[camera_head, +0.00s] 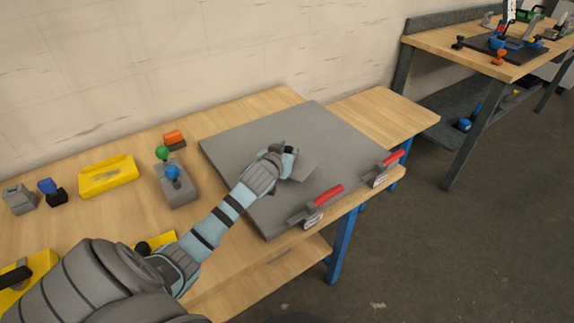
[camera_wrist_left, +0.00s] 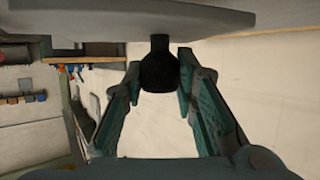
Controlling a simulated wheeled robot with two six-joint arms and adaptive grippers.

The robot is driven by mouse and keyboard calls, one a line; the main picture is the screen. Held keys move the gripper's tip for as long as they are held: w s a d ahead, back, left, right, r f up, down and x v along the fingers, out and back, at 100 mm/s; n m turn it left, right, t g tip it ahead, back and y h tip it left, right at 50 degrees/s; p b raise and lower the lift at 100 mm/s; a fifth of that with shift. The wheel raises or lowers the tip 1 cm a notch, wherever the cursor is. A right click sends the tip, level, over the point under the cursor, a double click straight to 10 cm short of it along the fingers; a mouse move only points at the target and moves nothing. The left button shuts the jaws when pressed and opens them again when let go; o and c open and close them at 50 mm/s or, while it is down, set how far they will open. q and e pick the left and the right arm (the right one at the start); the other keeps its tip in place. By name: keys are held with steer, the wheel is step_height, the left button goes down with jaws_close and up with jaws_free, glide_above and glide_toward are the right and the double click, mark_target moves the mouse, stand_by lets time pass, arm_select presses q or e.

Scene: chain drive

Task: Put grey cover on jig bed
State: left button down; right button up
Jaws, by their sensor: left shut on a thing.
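The cover (camera_head: 305,168) is a thin grey plate, partly hidden under my gripper in the head view. In the left wrist view the cover (camera_wrist_left: 120,18) spans the top, with the knob between the two fingers (camera_wrist_left: 160,85). I cannot tell whether the cover touches the bed. My right gripper is not in view.
Two red-handled clamps (camera_head: 326,196) (camera_head: 388,162) stand along the bed's front right edge. To the left are a grey block with a blue knob (camera_head: 173,178), an orange-topped piece (camera_head: 174,138) and a yellow tray (camera_head: 108,178). Another bench (camera_head: 470,50) stands at the upper right.

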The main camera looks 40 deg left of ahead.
arm_select(q)
step_height(320, 180, down, 4)
steer(key=shift+r+b, duration=0.15)
steer(key=shift+b, duration=0.25)
steer(key=c, duration=1.3)
jaws_free()
steer(key=shift+r, duration=0.15)
steer(key=p+v, duration=0.3)
steer(key=v, duration=0.9)
